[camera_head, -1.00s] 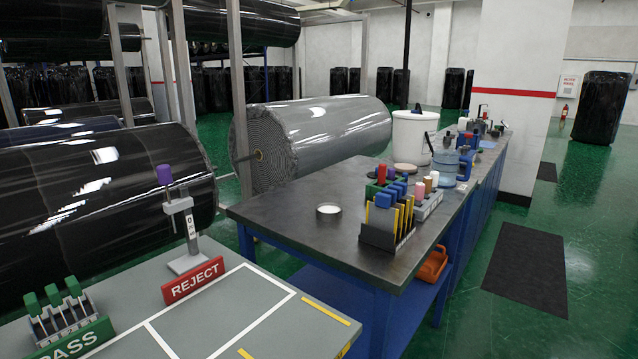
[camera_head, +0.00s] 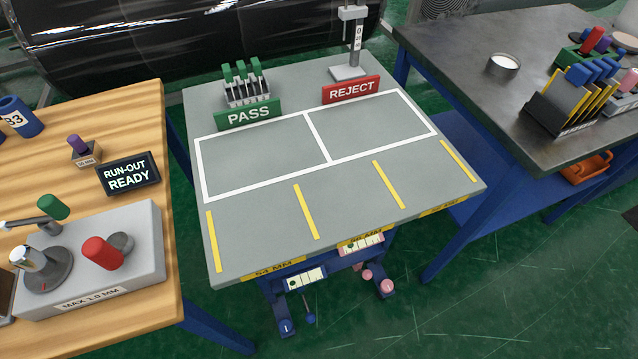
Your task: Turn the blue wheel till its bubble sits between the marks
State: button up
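I cannot tell for sure which is the blue wheel. A second, pink-framed vial (camera_head: 362,245) hangs to the right, with pink round parts (camera_head: 384,287) below it. My gripper is not in view.
The grey table (camera_head: 260,225) has a PASS sign (camera_head: 249,114), a REJECT sign (camera_head: 351,89) and a clear front. A wooden bench (camera_head: 115,110) with a grey gauge box (camera_head: 140,255) stands left. A dark workbench (camera_head: 450,60) stands right. Green floor lies open in front.

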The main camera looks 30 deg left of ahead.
aim_at(285, 326)
jog(key=k+l+u, duration=0.2)
jog(key=u, duration=0.2)
jog(key=k+l+u, duration=0.2)
jog(key=u, duration=0.25)
jog(key=k+u, duration=0.4)
jog(key=i+l, duration=0.05)
